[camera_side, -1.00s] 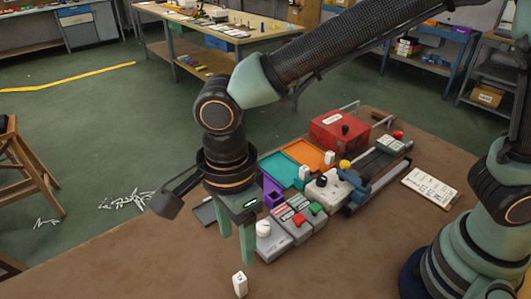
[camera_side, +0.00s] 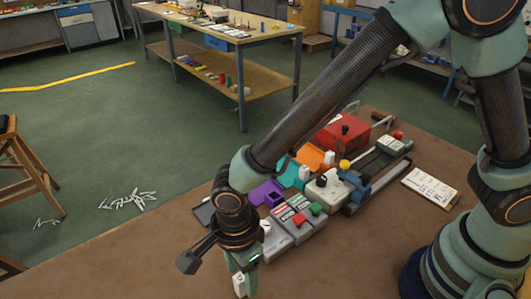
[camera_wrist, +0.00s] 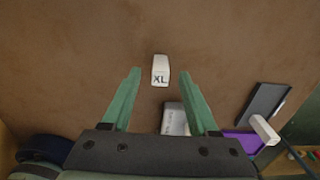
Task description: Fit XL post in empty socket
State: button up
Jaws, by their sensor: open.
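A white post marked XL (camera_wrist: 160,71) stands on the brown tabletop, near the front edge in the side view (camera_side: 239,286). In the wrist view it shows between my two green fingertips, with a gap on either side. My gripper (camera_side: 245,284) points down over the post, open and holding nothing. In the side view the fingers and wrist hide part of the post. A grey block (camera_side: 291,236) with a red button and a green button lies behind my gripper. I cannot make out the empty socket.
A purple tray (camera_side: 267,194), a cream-and-blue device (camera_side: 331,190) and a red box (camera_side: 340,134) stand behind the grey block. A dark tray (camera_wrist: 264,103) is at right in the wrist view.

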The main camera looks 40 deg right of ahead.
grip_shut()
dwell(0.3)
